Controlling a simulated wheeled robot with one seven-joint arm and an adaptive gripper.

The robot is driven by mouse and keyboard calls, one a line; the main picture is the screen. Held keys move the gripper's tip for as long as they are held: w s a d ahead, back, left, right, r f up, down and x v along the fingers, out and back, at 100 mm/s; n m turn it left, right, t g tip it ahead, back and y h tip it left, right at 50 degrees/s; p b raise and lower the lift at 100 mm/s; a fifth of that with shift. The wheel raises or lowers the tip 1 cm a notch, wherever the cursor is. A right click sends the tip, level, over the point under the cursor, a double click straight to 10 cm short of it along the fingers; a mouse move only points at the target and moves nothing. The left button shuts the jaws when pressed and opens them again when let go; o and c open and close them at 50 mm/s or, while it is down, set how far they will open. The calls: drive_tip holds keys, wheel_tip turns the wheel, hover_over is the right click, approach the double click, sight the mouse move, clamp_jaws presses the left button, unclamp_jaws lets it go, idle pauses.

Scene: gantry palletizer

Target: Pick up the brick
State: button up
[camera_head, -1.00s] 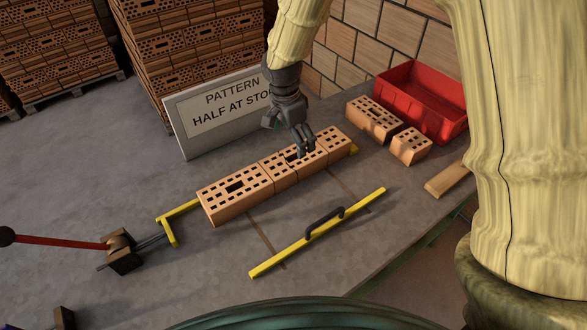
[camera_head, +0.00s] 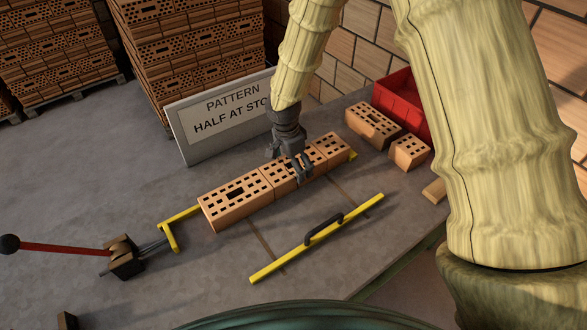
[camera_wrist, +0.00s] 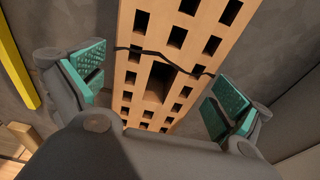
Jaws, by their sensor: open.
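A row of three orange perforated bricks lies end to end on the grey table. The middle brick (camera_head: 283,182) is partly hidden by my gripper (camera_head: 302,172), which is over it with fingers pointing down. In the wrist view, my open gripper (camera_wrist: 158,90) has its teal pads on either side of a perforated brick (camera_wrist: 135,72), with gaps to both sides. A dark wavy crack runs across that brick's top. The left brick (camera_head: 235,198) and the shorter right brick (camera_head: 334,148) adjoin the middle one.
A yellow bar with a black handle (camera_head: 300,254) lies in front of the row. A yellow stop with a red lever (camera_head: 65,248) is left. A sign (camera_head: 220,118) stands behind. Two loose bricks (camera_head: 372,125) and a red crate (camera_head: 398,92) are right.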

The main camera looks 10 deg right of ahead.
drive_tip(key=shift+d+f, duration=0.15)
drive_tip(key=shift+f, duration=0.65)
drive_tip(key=shift+c, duration=0.4)
drive_tip(key=c, duration=1.7)
drive_tip(key=shift+c, duration=0.2)
drive_tip(key=shift+w+r, duration=0.1)
drive_tip(key=shift+r, duration=0.1)
